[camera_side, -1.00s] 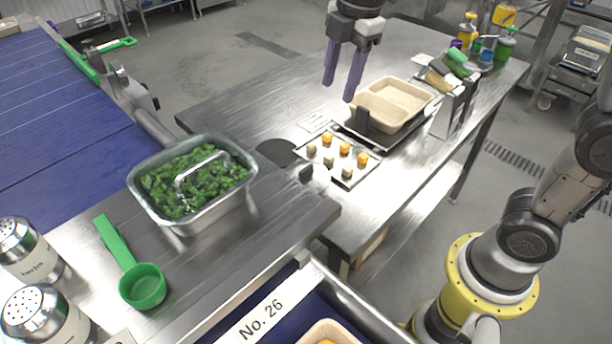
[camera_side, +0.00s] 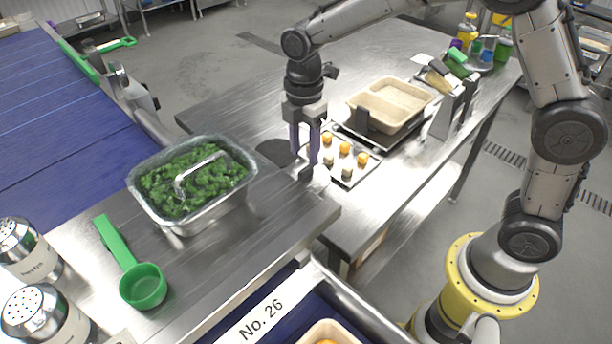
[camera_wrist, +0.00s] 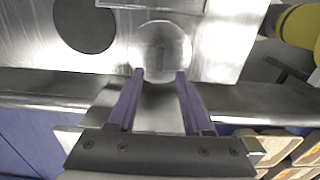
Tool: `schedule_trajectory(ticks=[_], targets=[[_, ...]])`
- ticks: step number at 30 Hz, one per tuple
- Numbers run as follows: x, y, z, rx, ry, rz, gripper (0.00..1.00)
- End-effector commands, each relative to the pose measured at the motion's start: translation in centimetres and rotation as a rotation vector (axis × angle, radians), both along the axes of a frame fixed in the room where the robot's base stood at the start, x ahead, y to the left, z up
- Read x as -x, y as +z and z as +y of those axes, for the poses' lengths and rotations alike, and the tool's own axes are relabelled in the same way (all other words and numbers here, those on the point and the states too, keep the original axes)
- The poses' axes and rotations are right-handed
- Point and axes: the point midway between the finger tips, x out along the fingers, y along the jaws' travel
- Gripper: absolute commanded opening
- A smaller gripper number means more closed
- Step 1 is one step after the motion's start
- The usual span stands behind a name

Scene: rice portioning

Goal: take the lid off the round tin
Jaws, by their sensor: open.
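The round tin (camera_wrist: 163,48) shows in the wrist view as a shiny, pale metal disc seen from above, with its lid apparently on. It lies just beyond my open fingertips (camera_wrist: 160,74), roughly centred between them. In the side view my gripper (camera_side: 304,160) points straight down over the steel table, its two purple fingers apart with nothing held. The tin is small and hard to make out there, largely lost in the steel's shine around the fingertips. I cannot tell whether the fingers touch it.
A dark round disc (camera_side: 279,152) lies to the left of my gripper. A tray of small orange and pale pieces (camera_side: 372,166) lies close on the right, a beige container (camera_side: 365,97) behind it. A steel pan of greens (camera_side: 150,208) stands at left, beside a green scoop (camera_side: 143,286).

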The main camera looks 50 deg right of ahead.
Motion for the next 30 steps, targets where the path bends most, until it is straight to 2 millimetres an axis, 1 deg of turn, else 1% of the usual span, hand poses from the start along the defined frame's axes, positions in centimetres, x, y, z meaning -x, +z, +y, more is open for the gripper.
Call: schedule_trajectory(ticks=[4,9,12,15,21,22,23,24,26,27,30], targets=[[0.0,-1.2,-0.2,0.001,-0.001,0.003,0.50],[0.0,-3.7,-0.7,0.001,0.000,0.003,0.50],[-0.1,-4.8,-0.6,0.001,0.000,0.002,0.50],[-0.1,-5.3,-0.6,0.001,0.000,0.001,0.50],[-0.1,-5.3,-0.6,0.000,0.000,-0.001,0.50],[-0.1,-5.3,-0.6,0.000,0.000,-0.001,0.48],[-0.1,-5.3,-0.6,0.000,0.000,-0.001,0.43],[-0.1,-5.3,-0.6,0.000,0.000,-0.001,0.36],[-0.1,-5.3,-0.6,0.000,0.000,-0.001,0.25],[-0.1,-5.3,-0.6,0.000,0.000,-0.001,0.18],[-0.1,-5.3,-0.6,0.000,0.000,-0.001,0.00]])
